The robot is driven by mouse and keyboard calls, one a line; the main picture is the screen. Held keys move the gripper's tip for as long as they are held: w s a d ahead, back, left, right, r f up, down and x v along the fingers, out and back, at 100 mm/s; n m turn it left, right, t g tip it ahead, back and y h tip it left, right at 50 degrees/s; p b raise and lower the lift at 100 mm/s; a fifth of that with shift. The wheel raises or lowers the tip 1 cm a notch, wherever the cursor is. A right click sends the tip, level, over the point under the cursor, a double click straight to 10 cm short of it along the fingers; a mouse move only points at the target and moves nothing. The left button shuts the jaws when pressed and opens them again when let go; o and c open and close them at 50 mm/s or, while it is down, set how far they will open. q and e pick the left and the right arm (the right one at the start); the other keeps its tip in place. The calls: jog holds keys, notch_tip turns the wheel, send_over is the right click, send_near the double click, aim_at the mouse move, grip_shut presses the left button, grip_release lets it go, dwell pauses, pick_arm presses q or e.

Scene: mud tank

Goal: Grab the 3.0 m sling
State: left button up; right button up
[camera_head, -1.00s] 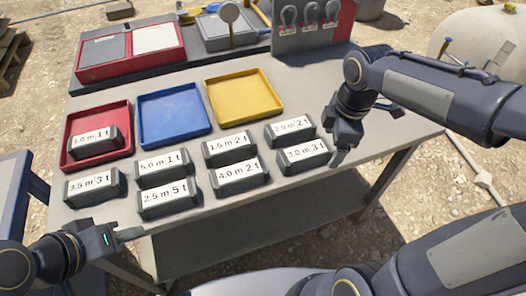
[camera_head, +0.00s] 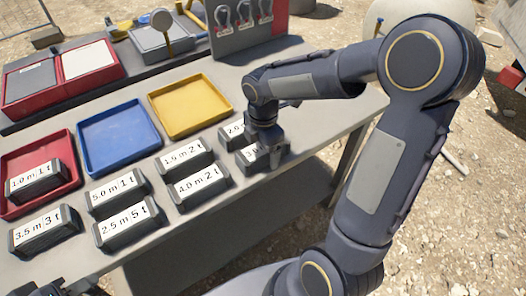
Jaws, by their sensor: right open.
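The 3.0 m sling (camera_head: 248,156) is a dark block with a white label at the right end of the front part of the table. My arm and gripper cover most of its label. My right gripper (camera_head: 268,154) is down at the sling's right part, open. Its fingers are largely hidden, so I cannot tell whether they touch the block. My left gripper (camera_head: 55,288) shows only partly at the bottom left edge, away from the sling; its fingers are not clear.
A 2.0 m block (camera_head: 232,130) sits right behind the 3.0 m sling, and a 4.0 m block (camera_head: 199,186) is to its left. Several more labelled blocks stand leftward. Red (camera_head: 70,143), blue (camera_head: 120,109) and yellow (camera_head: 228,98) trays lie behind; the red one holds the 1.0 m block.

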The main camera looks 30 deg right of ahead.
jog(key=shift+c, duration=0.4)
jog(key=shift+r, duration=0.1)
jog(key=c, duration=1.2)
